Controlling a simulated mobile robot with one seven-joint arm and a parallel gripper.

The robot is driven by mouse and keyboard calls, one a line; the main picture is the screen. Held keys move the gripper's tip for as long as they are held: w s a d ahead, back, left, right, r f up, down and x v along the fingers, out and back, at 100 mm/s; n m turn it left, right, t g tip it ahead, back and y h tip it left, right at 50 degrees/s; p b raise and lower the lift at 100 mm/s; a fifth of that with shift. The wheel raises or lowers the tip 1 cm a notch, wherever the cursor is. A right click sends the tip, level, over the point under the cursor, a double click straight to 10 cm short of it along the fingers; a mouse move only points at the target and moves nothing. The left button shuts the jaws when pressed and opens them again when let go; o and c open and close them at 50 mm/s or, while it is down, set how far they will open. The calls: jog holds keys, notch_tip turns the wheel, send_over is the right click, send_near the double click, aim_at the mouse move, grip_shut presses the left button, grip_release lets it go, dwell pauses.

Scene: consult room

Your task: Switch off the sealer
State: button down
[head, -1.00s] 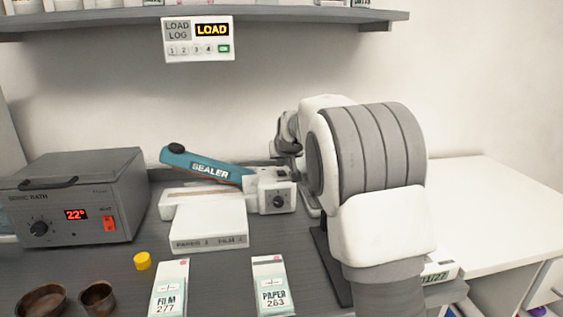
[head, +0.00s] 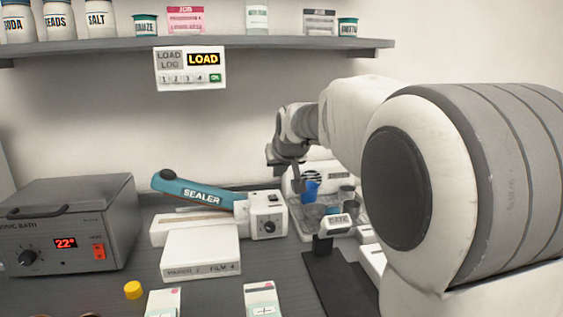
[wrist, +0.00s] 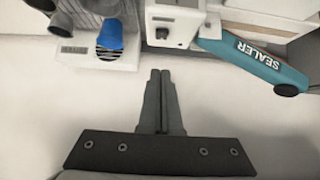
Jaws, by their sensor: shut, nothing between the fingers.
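The sealer (head: 268,222) stands on the bench, with a white body, a round dark dial on its front and a teal arm (head: 200,193) marked SEALER, raised at a slant to the left. In the wrist view the sealer body (wrist: 176,22) and its teal arm (wrist: 255,62) show at the upper right. My gripper (wrist: 160,76) is shut and empty, its fingers pointing toward the sealer's side of the bench but apart from it. In the head view my gripper (head: 284,172) hangs above and behind the sealer's right end, partly dark and small. I cannot tell the switch's setting.
A heated bath (head: 70,225) reading 22° stands at the left. A white device with a blue cup (head: 310,192) stands right of the sealer. A white box (head: 200,252), a yellow cap (head: 133,290) and film and paper cartons lie in front. A shelf (head: 200,50) runs above.

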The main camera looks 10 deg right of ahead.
jog(key=v, duration=0.3)
jog(key=shift+s+r, duration=0.25)
jog(key=shift+s, duration=0.05)
jog(key=s+f+g, duration=0.1)
jog(key=s+f, duration=0.3)
jog(key=s, duration=0.8)
jog(key=s+f+g, duration=0.2)
jog(key=s+f, duration=0.1)
jog(key=s, duration=0.8)
jog(key=s+f+g, duration=0.1)
jog(key=s+f, duration=0.3)
jog(key=s, duration=0.8)
notch_tip(320, 180, up, 13)
jog(key=p, duration=1.3)
jog(key=shift+w+d, duration=0.2)
jog(key=shift+w, duration=0.3)
